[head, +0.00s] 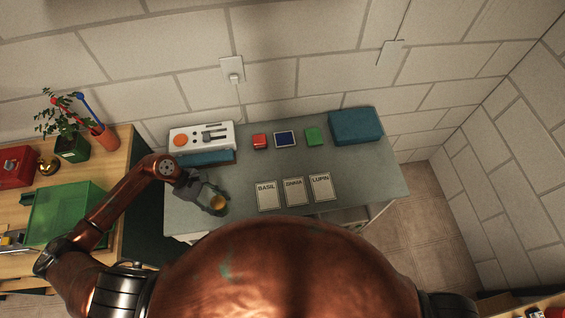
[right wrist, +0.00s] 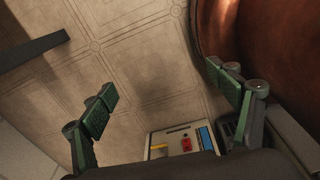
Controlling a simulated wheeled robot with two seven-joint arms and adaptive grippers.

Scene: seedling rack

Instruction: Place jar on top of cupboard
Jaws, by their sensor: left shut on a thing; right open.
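The cupboard (head: 240,182) has a grey-green top and stands against the brick wall in the head view. My left gripper (head: 213,202) is over the front left part of that top. It is shut on a small jar (head: 218,203) with an amber, round top. The fingers hide part of the jar. I cannot tell whether the jar touches the surface. My right gripper (right wrist: 168,98) is open and empty in the right wrist view, with tiled floor behind it.
Three label cards, such as the Basil card (head: 267,195), lie right of the jar. A white device (head: 201,137), red block (head: 260,141), blue square (head: 285,139), green block (head: 314,136) and teal box (head: 355,125) line the back. The wooden table (head: 125,150) is at left. The top's right side is clear.

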